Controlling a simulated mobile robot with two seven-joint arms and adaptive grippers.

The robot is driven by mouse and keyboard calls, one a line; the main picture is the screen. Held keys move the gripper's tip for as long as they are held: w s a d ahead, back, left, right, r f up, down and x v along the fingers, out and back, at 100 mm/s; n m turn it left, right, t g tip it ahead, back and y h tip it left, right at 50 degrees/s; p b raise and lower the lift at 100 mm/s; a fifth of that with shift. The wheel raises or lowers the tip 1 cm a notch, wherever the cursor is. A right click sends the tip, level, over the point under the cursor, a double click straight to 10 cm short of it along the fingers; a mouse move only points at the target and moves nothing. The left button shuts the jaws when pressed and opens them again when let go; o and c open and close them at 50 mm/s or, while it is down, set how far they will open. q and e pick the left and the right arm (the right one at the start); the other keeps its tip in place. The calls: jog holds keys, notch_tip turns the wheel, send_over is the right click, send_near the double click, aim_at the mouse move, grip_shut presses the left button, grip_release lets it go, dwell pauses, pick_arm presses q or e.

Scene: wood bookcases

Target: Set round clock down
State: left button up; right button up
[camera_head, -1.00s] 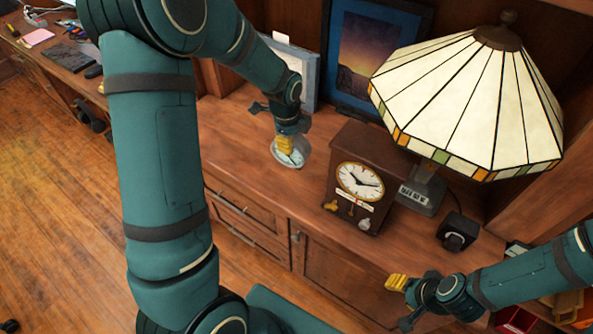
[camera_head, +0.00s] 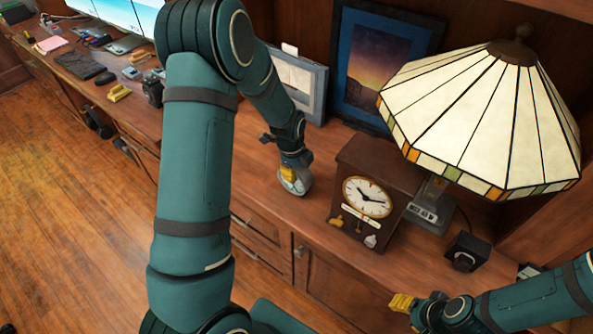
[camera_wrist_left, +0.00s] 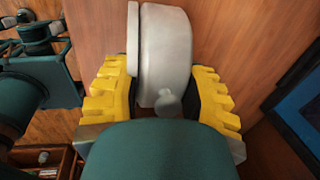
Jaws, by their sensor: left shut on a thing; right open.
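The round clock is a small grey, drum-shaped thing (camera_head: 297,184) with a pale rim. It is at the cabinet top, left of the wooden clock, and I cannot tell whether it touches the wood. My left gripper (camera_head: 290,176) is shut on it from above. In the left wrist view the round clock (camera_wrist_left: 166,50) sits between the yellow fingers, standing on edge with its rim to the left; its face is hidden there. My right gripper (camera_head: 402,304) is open and empty at the lower right, in front of the cabinet.
A brown wooden clock (camera_head: 366,197) stands right of the held clock. A stained-glass lamp (camera_head: 470,115) and a small black box (camera_head: 466,251) are farther right. Framed pictures (camera_head: 385,65) lean behind.

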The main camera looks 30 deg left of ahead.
pick_arm(q)
jog(key=shift+f, duration=0.35)
jog(key=shift+r, duration=0.1)
jog(key=o, duration=0.9)
jog(key=shift+f, duration=0.2)
jog(key=shift+c, duration=0.2)
jog(key=o, duration=0.4)
jog(key=shift+r, duration=0.15)
